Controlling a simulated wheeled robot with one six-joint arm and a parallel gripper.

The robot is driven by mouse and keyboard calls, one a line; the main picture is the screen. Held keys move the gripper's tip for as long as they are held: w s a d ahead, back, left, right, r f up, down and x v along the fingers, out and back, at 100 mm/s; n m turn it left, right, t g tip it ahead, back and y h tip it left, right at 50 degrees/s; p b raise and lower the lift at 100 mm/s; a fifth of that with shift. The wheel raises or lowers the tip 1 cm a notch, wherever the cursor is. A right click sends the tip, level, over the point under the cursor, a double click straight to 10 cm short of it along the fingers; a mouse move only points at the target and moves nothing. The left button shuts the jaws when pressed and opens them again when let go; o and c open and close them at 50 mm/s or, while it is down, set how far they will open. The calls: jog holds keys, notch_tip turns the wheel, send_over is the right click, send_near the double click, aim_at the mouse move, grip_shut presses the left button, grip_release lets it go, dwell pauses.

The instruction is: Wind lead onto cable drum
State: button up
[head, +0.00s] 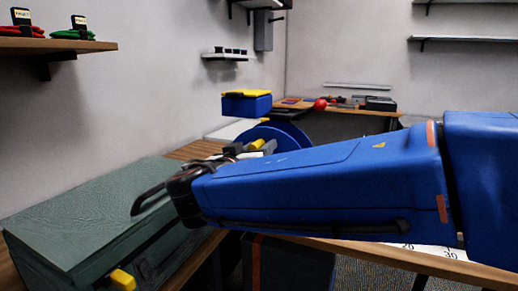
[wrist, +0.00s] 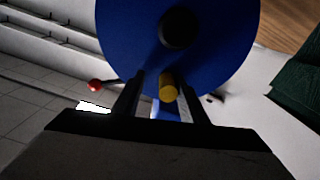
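The blue cable drum (head: 287,133) stands on the bench in the head view, partly hidden behind my arm. In the wrist view its round blue face (wrist: 215,45) fills the top middle, with a dark hub hole at its centre. A yellow crank knob (wrist: 168,92) sticks out from the lower part of the face; it also shows in the head view (head: 257,144). My gripper (wrist: 163,78) is open, with its two dark fingers on either side of the knob and gaps visible beside it. I cannot make out the lead in either view.
A large grey-green case (head: 95,215) lies on the bench at left. A blue box with a yellow lid (head: 247,104) is beyond the drum. A red ball-shaped thing (head: 320,105) is on the back bench. A wooden shelf (head: 50,45) hangs at upper left.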

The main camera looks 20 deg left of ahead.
grip_shut()
jog(key=shift+s+d+f+m, duration=0.1)
jog(key=shift+d+f+m, duration=0.2)
jog(key=shift+d+m, duration=0.8)
jog(key=shift+s+d+f+m, duration=0.1)
jog(key=shift+d+f+m, duration=0.3)
jog(key=shift+m, duration=1.25)
jog(key=shift+s+d+f+m, duration=0.1)
jog(key=shift+d+f+m, duration=0.05)
jog(key=shift+d+m, duration=1.05)
jog(key=shift+a, duration=0.15)
grip_release()
